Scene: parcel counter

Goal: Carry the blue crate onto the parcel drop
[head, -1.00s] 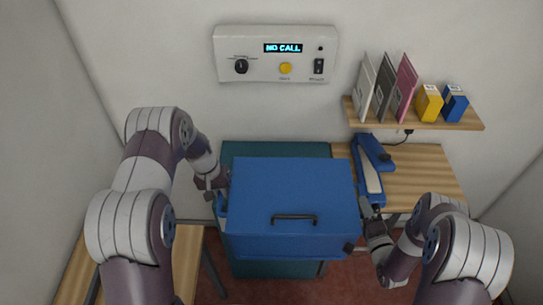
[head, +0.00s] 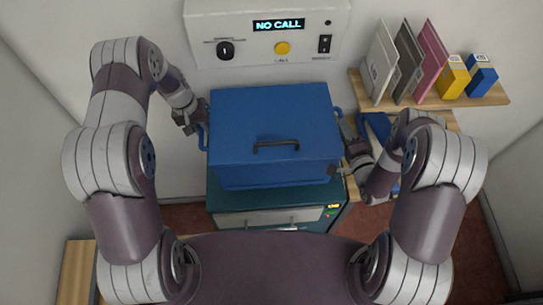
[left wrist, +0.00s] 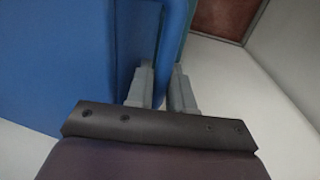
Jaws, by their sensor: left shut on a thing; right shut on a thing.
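The blue crate (head: 270,125), with a closed top and a black handle, is level between my two arms in the head view. It is above the teal cabinet (head: 325,193), which appears to be the parcel drop. I cannot tell whether the crate rests on it or hangs just above. My left gripper (head: 200,128) is shut on the crate's left side handle. In the left wrist view its two grey fingers (left wrist: 161,90) close around the blue handle beside the crate wall. My right gripper (head: 345,158) is shut on the crate's right side, its grip partly hidden.
A white wall panel (head: 235,25) reading NO CALL, with a yellow button, is behind the crate. A wooden shelf (head: 440,101) with folders and small boxes is at right. A blue device (head: 376,125) is partly hidden behind my right arm. A wooden surface (head: 76,272) is lower left.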

